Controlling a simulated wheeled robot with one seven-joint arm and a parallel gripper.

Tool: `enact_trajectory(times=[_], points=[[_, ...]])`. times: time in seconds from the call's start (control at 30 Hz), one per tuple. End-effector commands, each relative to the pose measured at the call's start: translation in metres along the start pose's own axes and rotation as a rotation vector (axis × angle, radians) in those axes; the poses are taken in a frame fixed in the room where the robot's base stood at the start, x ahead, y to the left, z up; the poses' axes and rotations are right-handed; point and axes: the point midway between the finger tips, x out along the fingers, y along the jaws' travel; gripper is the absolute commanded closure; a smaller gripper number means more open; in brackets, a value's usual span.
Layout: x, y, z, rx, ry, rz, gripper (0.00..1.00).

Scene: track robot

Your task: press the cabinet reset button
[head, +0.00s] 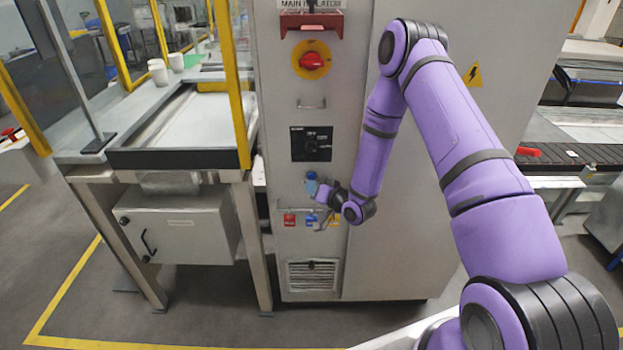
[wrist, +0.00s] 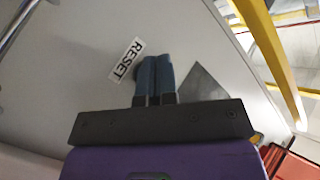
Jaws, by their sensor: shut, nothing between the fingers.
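The grey cabinet (head: 345,262) stands in the middle of the head view, and its front panel (wrist: 75,65) fills much of the wrist view. A white RESET label (wrist: 126,60) is on the panel, just left of my fingertips in the wrist view. My gripper (wrist: 153,60) has its blue fingers shut together, empty, with the tips at or very near the panel. In the head view my gripper (head: 311,180) is low on the cabinet front, below the black display panel. The reset button is hidden behind my fingers; I cannot tell whether they touch it.
A red rotary isolator switch (head: 312,61) on a yellow disc is above. A rail with small red, blue and yellow tags (head: 289,219) is just below my gripper. A table with a yellow post (head: 235,90) stands close on the left. A vent (head: 312,275) is lower down.

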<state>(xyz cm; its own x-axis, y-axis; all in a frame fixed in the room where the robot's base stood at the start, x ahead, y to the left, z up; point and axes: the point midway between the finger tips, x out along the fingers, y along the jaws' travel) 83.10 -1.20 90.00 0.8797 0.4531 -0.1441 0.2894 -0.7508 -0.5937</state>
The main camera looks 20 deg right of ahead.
Motion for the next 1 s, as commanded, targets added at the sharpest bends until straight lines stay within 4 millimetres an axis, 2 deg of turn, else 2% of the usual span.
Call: enact_trajectory(times=[1.0], points=[[0.0061, 0.0043, -0.0047, 0.0, 0.0, 0.0, 1.0]])
